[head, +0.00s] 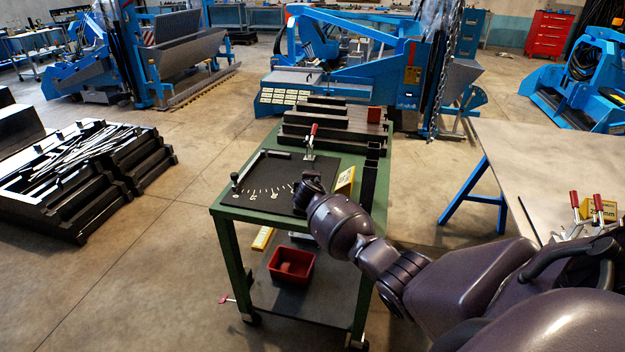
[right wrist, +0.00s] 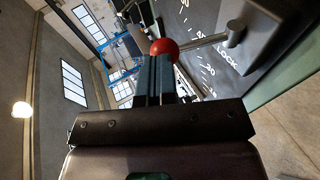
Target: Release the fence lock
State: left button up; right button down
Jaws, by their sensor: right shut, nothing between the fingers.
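A lever with a red ball knob (right wrist: 163,50) shows in the right wrist view. Its thin rod (right wrist: 202,41) runs to a grey cylindrical hub (right wrist: 235,33) beside the printed word LOCK on a dark plate. My right gripper (right wrist: 153,78) is shut and empty, its fingertips close to the knob; I cannot tell whether they touch it. In the head view my right gripper (head: 308,182) is over the right part of the dark plate (head: 265,185) on the green table; the knob cannot be made out there. My left gripper is not in view.
The green table (head: 222,211) also carries a red-handled clamp (head: 312,140), a yellow box (head: 344,181) and stepped dark blocks (head: 330,128). A red bin (head: 291,266) sits on its lower shelf. A pale table (head: 545,160) stands at the right.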

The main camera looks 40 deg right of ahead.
jog(key=shift+w+d, duration=0.3)
jog(key=shift+d, duration=0.05)
jog(key=shift+w+d+f, duration=0.1)
jog(key=shift+w+d, duration=0.1)
jog(key=shift+d, duration=0.05)
jog(key=shift+d+r, duration=0.1)
jog(key=shift+r, duration=0.1)
jog(key=shift+w, duration=0.1)
jog(key=shift+r, duration=0.1)
